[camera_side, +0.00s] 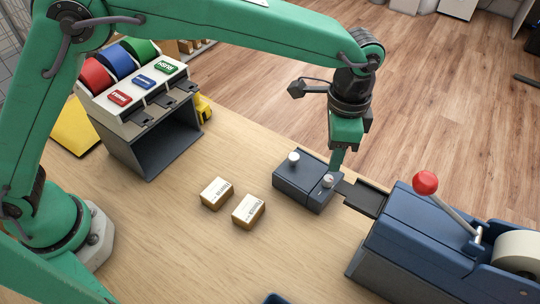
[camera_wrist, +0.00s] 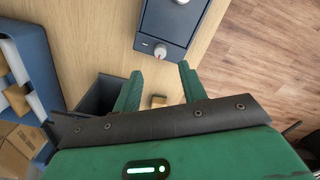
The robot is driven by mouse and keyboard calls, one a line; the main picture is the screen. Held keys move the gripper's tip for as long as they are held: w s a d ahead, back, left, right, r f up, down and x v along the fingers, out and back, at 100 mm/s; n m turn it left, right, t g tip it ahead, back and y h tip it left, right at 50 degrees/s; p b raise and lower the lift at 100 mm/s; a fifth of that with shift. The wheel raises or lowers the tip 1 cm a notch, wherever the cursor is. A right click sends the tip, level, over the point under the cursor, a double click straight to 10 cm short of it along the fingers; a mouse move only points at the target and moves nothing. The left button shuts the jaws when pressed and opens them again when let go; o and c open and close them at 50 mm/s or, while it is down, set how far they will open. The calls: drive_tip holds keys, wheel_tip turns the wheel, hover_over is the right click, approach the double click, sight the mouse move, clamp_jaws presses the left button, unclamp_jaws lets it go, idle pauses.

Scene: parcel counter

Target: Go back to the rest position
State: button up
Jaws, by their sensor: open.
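My gripper (camera_side: 337,168) is at the dark blue box (camera_side: 290,180) with two pale knobs, its fingers pointing down just behind the right knob (camera_side: 328,181). In the wrist view my gripper (camera_wrist: 157,75) has its two green fingers spread apart with nothing held between them. One knob (camera_wrist: 161,51) of the box shows just beyond the fingertips there. I cannot tell whether a finger touches the box. My arm is stretched out over the counter.
Two small parcels (camera_side: 216,194) (camera_side: 249,211) lie on the wooden counter left of the box. A blue machine with a red-balled lever (camera_side: 425,183) stands at right, its dark tray (camera_side: 362,197) close to the box. A dispenser with red, blue and green rolls (camera_side: 118,60) stands back left.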

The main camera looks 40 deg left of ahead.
drive_tip(key=s+a+r+n+t, duration=0.1)
drive_tip(key=a+r+n, duration=0.1)
drive_tip(key=a+r, duration=0.35)
drive_tip(key=s+a+r+n+t+h, duration=0.1)
drive_tip(key=a+r+n, duration=0.15)
drive_tip(key=a, duration=0.65)
drive_tip(key=s+a+r+n+t, duration=0.1)
drive_tip(key=s+a+r, duration=0.1)
drive_tip(key=a+r, duration=0.4)
drive_tip(key=s+a+n+t, duration=0.1)
drive_tip(key=s+a+n, duration=0.1)
drive_tip(key=s+a, duration=0.2)
drive_tip(key=s+a+f+n, duration=0.1)
drive_tip(key=s+a+n, duration=0.1)
drive_tip(key=s+a, duration=0.3)
drive_tip(key=s+a+f+n+t, duration=0.1)
drive_tip(key=s+a+n, duration=0.1)
drive_tip(key=s+a, duration=0.3)
drive_tip(key=shift+a+f+t+y, duration=0.15)
drive_tip(key=shift+a+t+y, duration=0.2)
drive_tip(key=shift+a, duration=0.6)
drive_tip(key=shift+s+a+f+n, duration=0.25)
drive_tip(key=shift+s+f+n, duration=0.05)
drive_tip(key=shift+s+n, duration=0.1)
